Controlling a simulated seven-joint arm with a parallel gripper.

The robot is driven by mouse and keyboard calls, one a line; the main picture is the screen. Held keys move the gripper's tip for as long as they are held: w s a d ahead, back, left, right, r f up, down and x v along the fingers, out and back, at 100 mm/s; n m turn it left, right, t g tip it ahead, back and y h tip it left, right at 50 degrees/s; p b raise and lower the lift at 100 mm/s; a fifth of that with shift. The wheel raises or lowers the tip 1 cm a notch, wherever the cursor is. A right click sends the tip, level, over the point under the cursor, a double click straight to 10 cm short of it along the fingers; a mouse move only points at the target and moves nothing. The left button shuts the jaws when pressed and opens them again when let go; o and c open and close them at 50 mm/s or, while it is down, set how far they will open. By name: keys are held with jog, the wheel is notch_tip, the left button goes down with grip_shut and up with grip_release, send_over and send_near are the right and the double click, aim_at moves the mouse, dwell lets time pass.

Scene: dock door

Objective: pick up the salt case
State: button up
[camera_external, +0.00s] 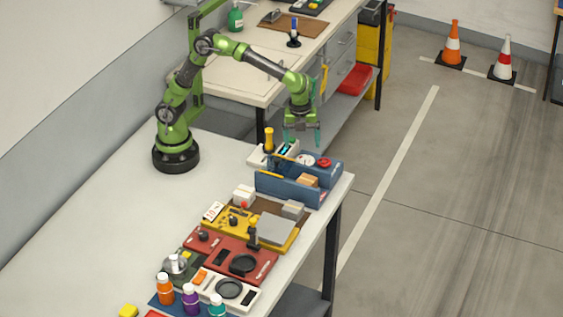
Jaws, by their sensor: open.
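My gripper (302,138) is open and points down above the far end of the white table. It hangs over the blue open box (290,190) and looks empty. I cannot tell for sure which thing is the salt case, as no label can be read. The blue box holds a small brown carton (307,181), a red round part (324,162) and a pale round part. A small white box (243,196) stands nearer the camera, and a grey block (292,210) sits to its right. The floor of the blue box is partly hidden by its front wall.
A pale unit (258,155) with a yellow-topped knob stands beside the blue box. Yellow (225,227) and red (205,240) panels, and orange (165,289), purple (190,297) and teal (216,305) bottles line the table's right side. The table's left part (100,220) is clear.

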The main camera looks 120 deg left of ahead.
jog(key=w+m, duration=0.2)
jog(key=m, duration=0.3)
send_near(307, 179)
jog(key=shift+g, duration=0.3)
jog(key=f, duration=0.5)
jog(key=shift+w+a+f, duration=0.1)
jog(key=shift+w+a, duration=0.2)
jog(key=shift+a, duration=0.05)
jog(key=shift+s+d+f, duration=0.1)
jog(key=shift+d+f, duration=0.05)
jog(key=shift+f, duration=1.2)
jog(key=shift+d+f, duration=0.15)
jog(key=shift+f, duration=1.2)
